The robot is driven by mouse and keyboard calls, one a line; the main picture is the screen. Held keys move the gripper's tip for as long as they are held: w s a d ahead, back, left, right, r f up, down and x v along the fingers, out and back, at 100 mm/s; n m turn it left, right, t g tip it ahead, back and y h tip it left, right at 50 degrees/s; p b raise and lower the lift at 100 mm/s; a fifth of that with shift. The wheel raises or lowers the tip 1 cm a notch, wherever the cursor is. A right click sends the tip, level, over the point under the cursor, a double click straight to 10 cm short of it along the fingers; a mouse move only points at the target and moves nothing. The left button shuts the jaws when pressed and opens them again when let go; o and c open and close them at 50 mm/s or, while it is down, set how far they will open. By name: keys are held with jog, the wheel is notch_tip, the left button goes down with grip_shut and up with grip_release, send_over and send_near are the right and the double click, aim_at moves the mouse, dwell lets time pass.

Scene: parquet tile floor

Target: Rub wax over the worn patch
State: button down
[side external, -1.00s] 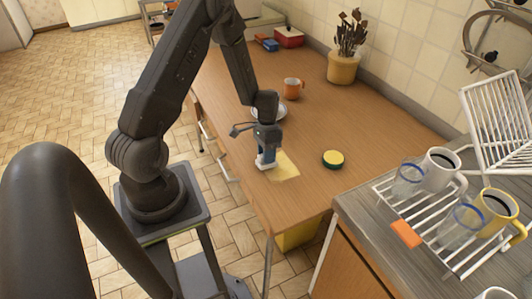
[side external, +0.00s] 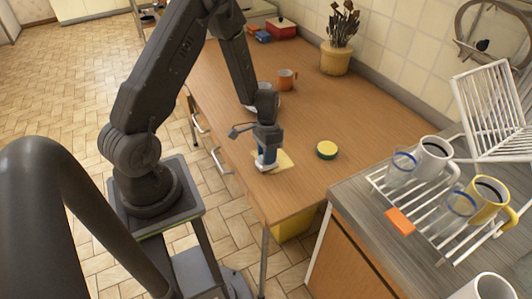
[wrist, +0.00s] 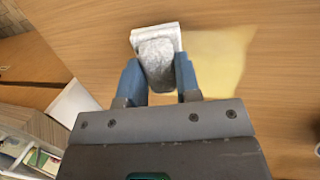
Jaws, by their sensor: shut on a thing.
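The worn patch is a pale yellow area (side external: 286,159) on the wooden table top; it also shows in the wrist view (wrist: 220,62). My gripper (side external: 266,161) points down at the patch's edge. In the wrist view its blue fingers (wrist: 160,80) are shut on a whitish-grey pad (wrist: 155,48). The pad lies beside the patch's left edge there, low at the table; I cannot tell whether it presses on it. A round tin with a green side and yellow top (side external: 326,149), perhaps the wax, stands right of the patch.
A counter with a white dish rack (side external: 440,205), mugs and glasses is at the right. The table between patch and tin is clear.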

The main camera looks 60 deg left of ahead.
jog(key=shift+d, duration=1.4)
jog(key=shift+a, duration=2.05)
jog(key=shift+a, duration=2)
